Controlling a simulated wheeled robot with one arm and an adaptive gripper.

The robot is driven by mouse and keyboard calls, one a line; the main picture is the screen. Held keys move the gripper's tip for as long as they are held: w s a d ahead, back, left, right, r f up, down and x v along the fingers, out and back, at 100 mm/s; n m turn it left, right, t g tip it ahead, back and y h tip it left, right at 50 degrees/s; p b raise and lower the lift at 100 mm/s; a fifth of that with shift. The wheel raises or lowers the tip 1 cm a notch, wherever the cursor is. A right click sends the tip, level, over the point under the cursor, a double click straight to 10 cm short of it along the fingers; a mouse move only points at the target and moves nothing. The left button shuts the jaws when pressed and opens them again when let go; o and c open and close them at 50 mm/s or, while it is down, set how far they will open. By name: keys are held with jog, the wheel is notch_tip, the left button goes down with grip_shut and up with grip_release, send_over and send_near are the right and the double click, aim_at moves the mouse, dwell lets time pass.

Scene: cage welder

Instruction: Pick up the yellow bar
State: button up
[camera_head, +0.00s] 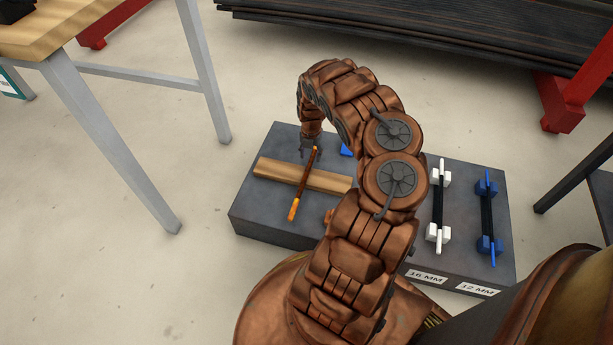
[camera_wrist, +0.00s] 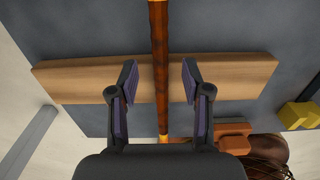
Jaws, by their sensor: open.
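A thin rusty-brown bar with an orange-yellow end (camera_head: 302,186) lies across a wooden plank on the grey platform; I see no wholly yellow bar. In the wrist view the bar (camera_wrist: 160,45) runs top to bottom, with a yellowish band near the bottom. My gripper (camera_head: 308,148) points down over the bar's far part. In the wrist view my gripper (camera_wrist: 160,82) is open, one finger on each side of the bar, with gaps between. The height of the fingers above the bar is hard to tell. The bar's lowest part is hidden behind the gripper body.
The wooden plank (camera_head: 275,171) lies on the grey platform (camera_head: 262,222). A yellow block (camera_wrist: 297,115) and an orange block (camera_wrist: 233,130) sit right of the gripper. A wooden-topped table (camera_head: 70,22) is at upper left.

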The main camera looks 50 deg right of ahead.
aim_at(311, 161)
notch_tip(311, 161, down, 3)
jog(key=shift+f+b, duration=0.1)
jog(key=shift+b, duration=0.55)
jog(key=shift+c, duration=0.3)
grip_shut()
